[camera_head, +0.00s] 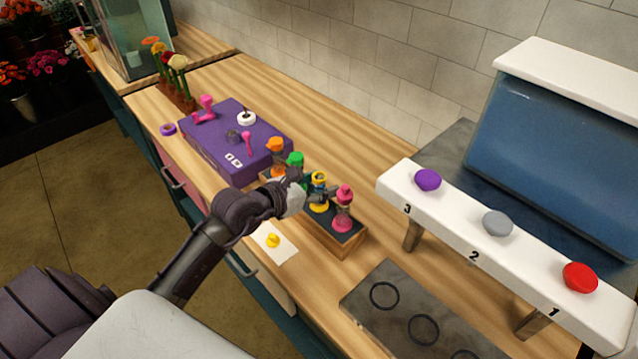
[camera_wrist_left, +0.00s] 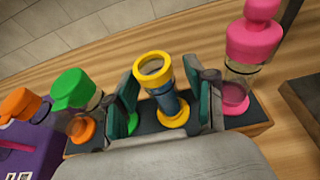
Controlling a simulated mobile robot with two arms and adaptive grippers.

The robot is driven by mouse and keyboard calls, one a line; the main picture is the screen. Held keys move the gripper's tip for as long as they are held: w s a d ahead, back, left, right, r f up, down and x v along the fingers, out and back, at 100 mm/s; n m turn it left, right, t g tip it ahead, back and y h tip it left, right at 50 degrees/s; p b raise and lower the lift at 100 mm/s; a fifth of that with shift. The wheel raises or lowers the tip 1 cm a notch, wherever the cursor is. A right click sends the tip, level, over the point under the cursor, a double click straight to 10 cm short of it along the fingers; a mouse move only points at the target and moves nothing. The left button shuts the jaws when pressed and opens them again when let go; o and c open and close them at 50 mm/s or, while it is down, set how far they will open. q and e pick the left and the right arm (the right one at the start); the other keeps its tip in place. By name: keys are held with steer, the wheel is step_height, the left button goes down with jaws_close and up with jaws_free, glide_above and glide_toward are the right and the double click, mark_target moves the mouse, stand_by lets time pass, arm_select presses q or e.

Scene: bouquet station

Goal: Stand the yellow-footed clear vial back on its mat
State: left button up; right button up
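The yellow-footed clear vial (camera_wrist_left: 172,106) stands upright on the wooden rack, its yellow-rimmed top open in the left wrist view. It also shows in the head view (camera_head: 319,205), partly covered by my gripper. My left gripper (camera_head: 308,194) is at this vial; in the left wrist view its two fingers (camera_wrist_left: 162,92) stand apart, one on each side of the vial, with a gap visible. A white mat (camera_head: 284,251) lies on the counter in front of the rack, with a small yellow piece (camera_head: 272,240) on it. My right gripper is not in view.
The rack (camera_head: 347,243) also holds pink (camera_head: 343,209), green (camera_head: 295,160) and orange (camera_head: 275,145) capped vials close by. A purple box (camera_head: 205,158) stands left. A dark plate with rings (camera_head: 361,313) and a white shelf with numbered knobs (camera_head: 452,210) are right.

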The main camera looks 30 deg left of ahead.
arm_select(q)
steer(key=shift+r, duration=0.25)
steer(key=b+v, duration=0.2)
steer(key=v, duration=1)
steer(key=shift+b, duration=0.35)
steer(key=shift+f, duration=0.1)
